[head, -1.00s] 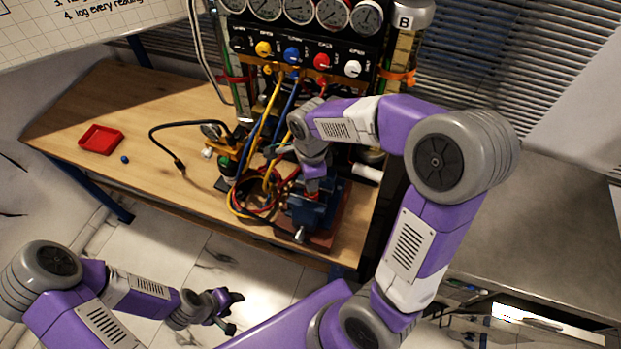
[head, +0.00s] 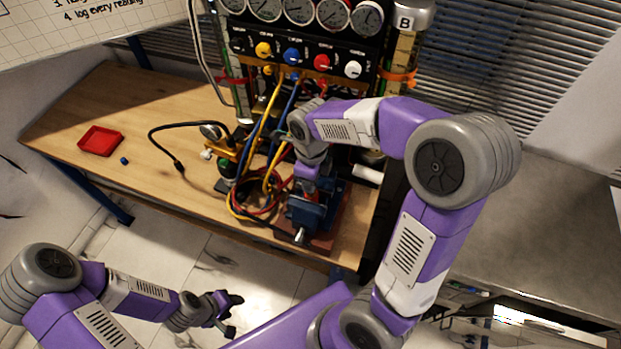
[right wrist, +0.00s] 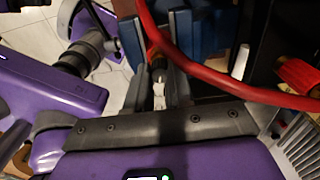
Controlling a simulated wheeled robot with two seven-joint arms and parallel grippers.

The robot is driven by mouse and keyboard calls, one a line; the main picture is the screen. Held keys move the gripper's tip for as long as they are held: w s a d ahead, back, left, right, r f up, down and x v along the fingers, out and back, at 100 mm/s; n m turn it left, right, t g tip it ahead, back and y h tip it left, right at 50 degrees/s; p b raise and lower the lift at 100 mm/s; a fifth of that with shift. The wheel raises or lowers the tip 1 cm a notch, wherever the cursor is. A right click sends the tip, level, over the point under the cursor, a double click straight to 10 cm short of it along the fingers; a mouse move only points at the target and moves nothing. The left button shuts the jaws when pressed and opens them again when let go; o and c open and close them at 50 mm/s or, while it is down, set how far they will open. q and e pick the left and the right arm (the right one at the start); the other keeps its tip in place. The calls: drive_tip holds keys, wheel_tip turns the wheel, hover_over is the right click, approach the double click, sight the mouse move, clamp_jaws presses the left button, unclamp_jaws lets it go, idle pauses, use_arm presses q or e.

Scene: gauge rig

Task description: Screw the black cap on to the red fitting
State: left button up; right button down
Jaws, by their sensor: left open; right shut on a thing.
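My right gripper (right wrist: 158,85) is shut, pointing down at the blue vise (head: 312,212); in the head view my own arm hides its fingertips. In the right wrist view a small dark thing, apparently the black cap (right wrist: 158,64), is at the fingertips in front of the blue vise jaws. A small orange-red bit, possibly the red fitting (right wrist: 154,49), shows just beyond it. Whether cap and fitting touch or are threaded cannot be told. My left gripper (head: 230,308) is open and empty, low at the front left, away from the bench.
A red hose (right wrist: 230,76) crosses close in front of the right gripper. Coiled red and yellow hoses (head: 250,205) lie left of the vise. The gauge panel (head: 300,50) stands behind. A red tray (head: 100,141) and small blue piece (head: 124,161) lie on the clear left bench.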

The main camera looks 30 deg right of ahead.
drive_tip(key=shift+s+f, duration=0.15)
drive_tip(key=shift+s, duration=0.05)
drive_tip(key=shift+m, duration=1.4)
drive_tip(key=c, duration=0.6)
unclamp_jaws()
drive_tip(key=shift+w, duration=0.1)
drive_tip(key=shift+r, duration=0.2)
wheel_tip(320, 180, up, 8)
drive_tip(key=shift+f+p, duration=0.25)
drive_tip(key=shift+p, duration=0.55)
